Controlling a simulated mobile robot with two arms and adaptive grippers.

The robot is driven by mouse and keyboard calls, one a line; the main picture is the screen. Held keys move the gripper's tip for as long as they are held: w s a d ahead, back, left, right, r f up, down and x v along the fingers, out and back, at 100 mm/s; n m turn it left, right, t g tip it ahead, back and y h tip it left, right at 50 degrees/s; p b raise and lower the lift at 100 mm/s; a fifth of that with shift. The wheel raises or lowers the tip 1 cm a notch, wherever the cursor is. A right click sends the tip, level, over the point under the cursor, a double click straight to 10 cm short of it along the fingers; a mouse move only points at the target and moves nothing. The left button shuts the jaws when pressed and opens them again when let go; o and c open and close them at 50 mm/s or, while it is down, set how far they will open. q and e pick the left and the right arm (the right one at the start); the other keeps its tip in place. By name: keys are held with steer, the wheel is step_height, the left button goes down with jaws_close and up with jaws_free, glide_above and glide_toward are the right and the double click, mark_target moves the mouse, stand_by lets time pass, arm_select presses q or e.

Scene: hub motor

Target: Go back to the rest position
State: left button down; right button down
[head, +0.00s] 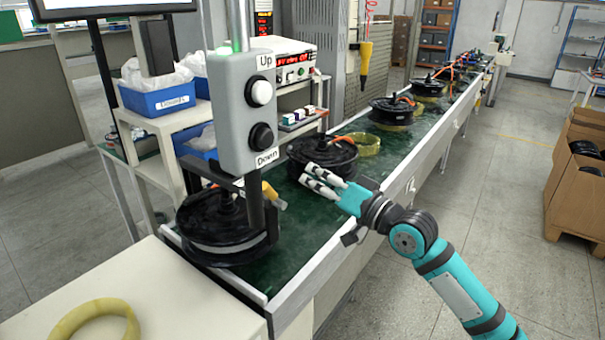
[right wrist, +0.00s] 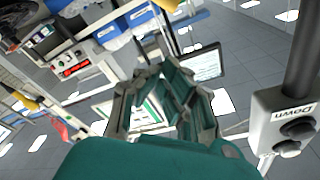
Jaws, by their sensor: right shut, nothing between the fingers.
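My right gripper (head: 308,176) reaches in from the right over the conveyor, with its white-tipped fingers beside and in front of a black hub motor (head: 325,150). I cannot tell whether they touch it. The fingers are shut with nothing held, and they also show in the right wrist view (right wrist: 165,72). Another black hub motor (head: 220,235) lies at the near end of the conveyor, partly hidden by the grey Up/Down button box (head: 240,115) and its post. My left gripper is not in view.
The green conveyor (head: 308,235) runs to the back right with several more motors (head: 393,108). A yellow ring (head: 93,322) lies on the near white table (head: 175,310). Cardboard boxes (head: 575,195) stand at the right. The floor (head: 480,200) between is clear.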

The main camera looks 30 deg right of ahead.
steer(key=shift+d, duration=0.1)
